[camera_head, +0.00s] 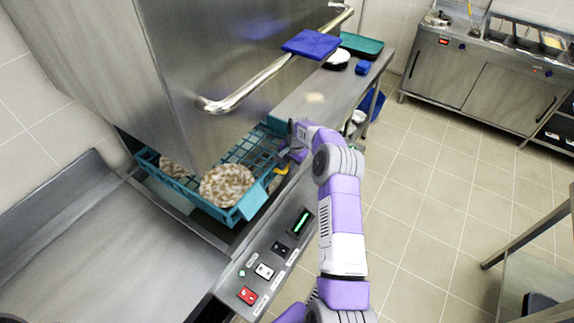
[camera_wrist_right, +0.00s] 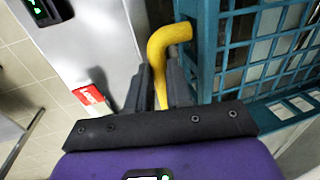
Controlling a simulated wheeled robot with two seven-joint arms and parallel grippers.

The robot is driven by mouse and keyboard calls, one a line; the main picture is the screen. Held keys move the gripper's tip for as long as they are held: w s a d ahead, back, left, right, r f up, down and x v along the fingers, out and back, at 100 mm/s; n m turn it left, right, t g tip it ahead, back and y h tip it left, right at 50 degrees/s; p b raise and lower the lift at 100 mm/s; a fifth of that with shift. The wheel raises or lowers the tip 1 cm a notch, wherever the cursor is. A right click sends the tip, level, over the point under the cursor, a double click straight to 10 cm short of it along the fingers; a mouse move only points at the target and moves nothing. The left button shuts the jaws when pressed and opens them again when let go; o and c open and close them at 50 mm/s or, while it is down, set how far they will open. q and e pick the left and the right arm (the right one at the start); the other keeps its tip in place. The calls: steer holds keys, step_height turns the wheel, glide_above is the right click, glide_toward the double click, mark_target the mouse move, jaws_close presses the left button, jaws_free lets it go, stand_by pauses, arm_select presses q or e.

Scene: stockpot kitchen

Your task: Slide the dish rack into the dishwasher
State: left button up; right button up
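The teal dish rack (camera_head: 250,203) sits under the raised dishwasher hood (camera_head: 200,60). It holds plates (camera_head: 226,184) with a brown and white pattern. Part of the rack is hidden behind the hood. My right gripper (camera_head: 287,152) is at the rack's right side. In the right wrist view, my right gripper's dark fingers (camera_wrist_right: 160,88) are close together, with a bent yellow handle (camera_wrist_right: 160,45) between them, and they look shut on it. The rack's teal lattice (camera_wrist_right: 235,60) is just right of the fingers. My left gripper is not in view.
The dishwasher's control panel (camera_head: 265,270) with a red switch is at the front. A steel counter (camera_head: 315,97) with a green tray (camera_head: 361,45) and blue items runs beyond the hood. A steel surface (camera_head: 100,240) lies at left. Open tiled floor (camera_head: 430,180) is at right.

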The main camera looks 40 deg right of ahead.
steer(key=o, duration=0.4)
steer(key=r, duration=0.2)
steer(key=s+r, duration=0.1)
steer(key=r, duration=0.4)
steer(key=shift+s+d+r, duration=0.2)
steer(key=shift+d+r, duration=0.05)
stand_by(0.3)
